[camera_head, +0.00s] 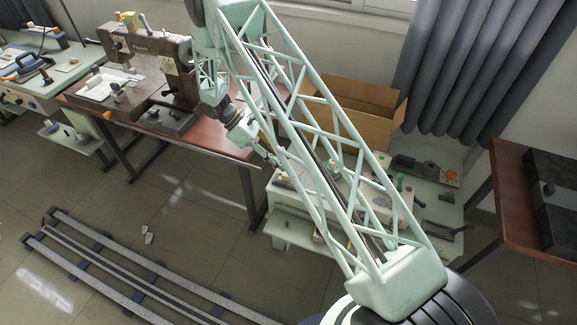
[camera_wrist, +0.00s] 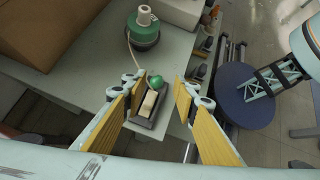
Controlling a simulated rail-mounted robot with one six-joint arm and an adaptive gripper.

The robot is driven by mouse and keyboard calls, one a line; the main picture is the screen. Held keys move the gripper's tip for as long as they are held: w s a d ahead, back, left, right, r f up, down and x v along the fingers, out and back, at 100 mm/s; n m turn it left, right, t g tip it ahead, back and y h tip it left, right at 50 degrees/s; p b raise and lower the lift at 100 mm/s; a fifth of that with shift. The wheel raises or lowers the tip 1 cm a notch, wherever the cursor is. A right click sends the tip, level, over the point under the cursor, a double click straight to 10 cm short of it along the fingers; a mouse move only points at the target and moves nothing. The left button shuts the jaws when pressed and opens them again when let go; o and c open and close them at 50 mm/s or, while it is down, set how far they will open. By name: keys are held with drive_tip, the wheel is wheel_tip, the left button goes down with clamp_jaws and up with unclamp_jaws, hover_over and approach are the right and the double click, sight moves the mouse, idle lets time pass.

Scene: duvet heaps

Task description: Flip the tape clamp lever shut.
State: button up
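In the wrist view a small dark fixture with a cream block (camera_wrist: 149,104) and a green rounded knob (camera_wrist: 156,82) sits at the edge of a pale table. It looks like the tape clamp and its lever, but I cannot be sure. My gripper (camera_wrist: 160,87) is open, with its two yellow-padded fingers on either side of the fixture in the picture. Nothing is held between them. I cannot tell the height gap. In the head view my gripper (camera_head: 268,152) is small and partly behind my lattice arm, near the pale table. The fixture is not clear there.
A green spool with a white top (camera_wrist: 143,27) and a cord stands behind the fixture. A cardboard box (camera_head: 352,108) stands on the pale table (camera_head: 437,213) by the wall. A brown workbench (camera_head: 218,138) with machines is to the left. Floor rails (camera_head: 140,268) lie in front.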

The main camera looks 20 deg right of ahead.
drive_tip(key=v, duration=0.5)
idle(0.7)
drive_tip(key=s+r+m+t+y, duration=0.1)
drive_tip(key=s+r+m, duration=0.1)
drive_tip(key=r, duration=1)
drive_tip(key=s+r+m+t+y, duration=0.1)
drive_tip(key=s+r, duration=0.2)
drive_tip(key=r, duration=0.8)
drive_tip(key=s+a+r+m+t+y+b, duration=0.1)
drive_tip(key=s+r+m, duration=0.1)
drive_tip(key=s+r, duration=0.45)
drive_tip(key=s+r+m+t+y, duration=0.1)
drive_tip(key=s+r, duration=0.3)
drive_tip(key=r, duration=0.5)
drive_tip(key=s+a+r+m+t+y, duration=0.1)
drive_tip(key=s+r+m, duration=0.1)
drive_tip(key=s+r, duration=0.4)
drive_tip(key=s+r+m+t+y, duration=0.1)
drive_tip(key=s+r, duration=0.3)
drive_tip(key=s, duration=0.5)
drive_tip(key=s+a+m+t+y+b, duration=0.1)
drive_tip(key=s+a+m+t, duration=0.1)
drive_tip(key=s, duration=1.4)
drive_tip(key=shift+s+a+r+m+t, duration=0.2)
drive_tip(key=shift+a+r+m+t, duration=0.2)
drive_tip(key=shift+m+t, duration=0.2)
